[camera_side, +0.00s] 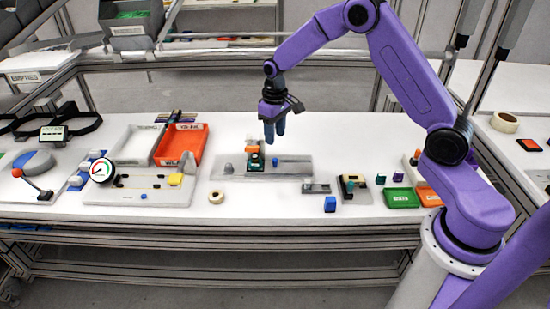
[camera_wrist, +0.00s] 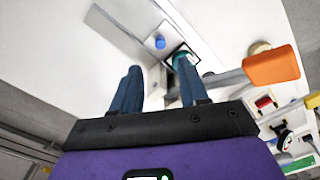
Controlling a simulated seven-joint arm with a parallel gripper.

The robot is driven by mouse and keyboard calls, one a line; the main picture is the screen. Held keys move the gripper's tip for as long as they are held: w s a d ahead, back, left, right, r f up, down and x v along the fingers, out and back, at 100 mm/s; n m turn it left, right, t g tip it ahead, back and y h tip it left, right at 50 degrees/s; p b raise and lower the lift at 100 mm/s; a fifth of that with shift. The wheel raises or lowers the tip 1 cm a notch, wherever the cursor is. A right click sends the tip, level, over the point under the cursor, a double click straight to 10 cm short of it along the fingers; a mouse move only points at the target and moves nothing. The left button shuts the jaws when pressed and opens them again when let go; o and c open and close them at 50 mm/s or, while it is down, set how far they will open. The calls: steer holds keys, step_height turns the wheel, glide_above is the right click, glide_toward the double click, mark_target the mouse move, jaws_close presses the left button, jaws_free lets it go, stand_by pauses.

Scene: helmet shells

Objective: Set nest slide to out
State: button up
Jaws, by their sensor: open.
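A grey fixture plate (camera_side: 297,168) lies in the middle of the bench. On it sits a dark nest block with a teal part (camera_side: 256,165), with an orange block (camera_side: 252,150) just behind it. A small blue knob (camera_side: 276,161) stands to the right of the nest. I cannot tell which of these is the slide or its position. My gripper (camera_side: 275,138) hangs above the plate, fingers down, open and empty, apart from everything. In the wrist view my gripper (camera_wrist: 157,72) has the blue knob (camera_wrist: 160,42) beyond its fingertips. The teal part (camera_wrist: 181,60) is near the right finger, partly hidden, and the orange block (camera_wrist: 271,67) is further right.
An orange bin (camera_side: 182,146) and a white tray (camera_side: 138,145) stand at the back left. A fixture with a round gauge (camera_side: 102,170) is left of the plate.

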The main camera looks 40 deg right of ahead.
mark_target(275, 159)
step_height(275, 159, down, 10)
steer(key=shift+r, duration=0.1)
steer(key=shift+c, duration=0.3)
jaws_close()
